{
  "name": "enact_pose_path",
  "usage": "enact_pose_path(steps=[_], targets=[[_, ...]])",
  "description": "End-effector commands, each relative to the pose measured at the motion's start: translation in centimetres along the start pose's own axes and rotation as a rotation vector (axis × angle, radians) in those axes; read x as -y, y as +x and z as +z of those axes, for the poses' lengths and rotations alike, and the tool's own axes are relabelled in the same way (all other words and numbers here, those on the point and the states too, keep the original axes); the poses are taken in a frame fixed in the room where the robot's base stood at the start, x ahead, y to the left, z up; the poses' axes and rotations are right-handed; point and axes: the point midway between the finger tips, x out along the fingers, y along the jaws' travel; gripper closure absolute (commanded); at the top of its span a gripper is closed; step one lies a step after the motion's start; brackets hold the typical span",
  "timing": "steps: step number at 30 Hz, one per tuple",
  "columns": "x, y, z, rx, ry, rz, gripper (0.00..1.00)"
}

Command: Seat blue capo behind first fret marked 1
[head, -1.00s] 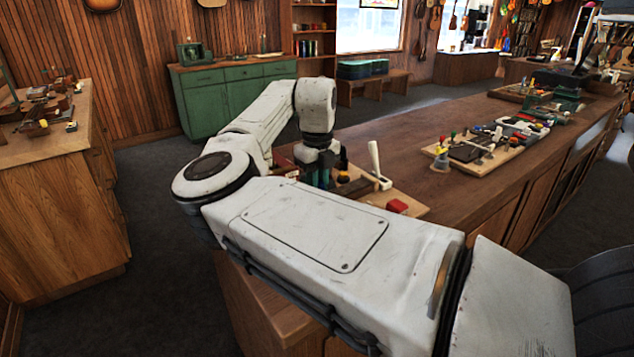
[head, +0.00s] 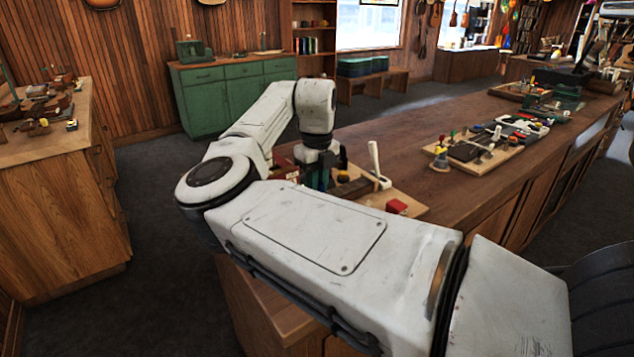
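My gripper (head: 318,172) points down over a wooden board at the near-left end of the long counter. Its dark and teal lower part is small and partly hidden behind my own forearm, so I cannot tell whether its fingers are open or shut, or whether they hold anything. I cannot pick out a blue capo, a fretboard or a fret marked 1. The wooden board (head: 412,208) shows only in part, with my arm covering its near side.
A white upright handle (head: 375,160) and a red block (head: 397,206) are on the board, right of my gripper. Farther along the counter (head: 400,142) lies another board of tools (head: 500,157). Counter top between the boards is clear. A side bench (head: 50,145) stands left.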

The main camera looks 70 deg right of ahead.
Motion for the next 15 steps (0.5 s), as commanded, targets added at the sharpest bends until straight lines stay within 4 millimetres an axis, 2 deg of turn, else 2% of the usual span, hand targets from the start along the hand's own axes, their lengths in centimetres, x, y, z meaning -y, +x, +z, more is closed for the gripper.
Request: enact_pose_path(steps=[15], targets=[[-0.01, 0.31, 0.00, 0.000, 0.000, 0.000, 1.00]])
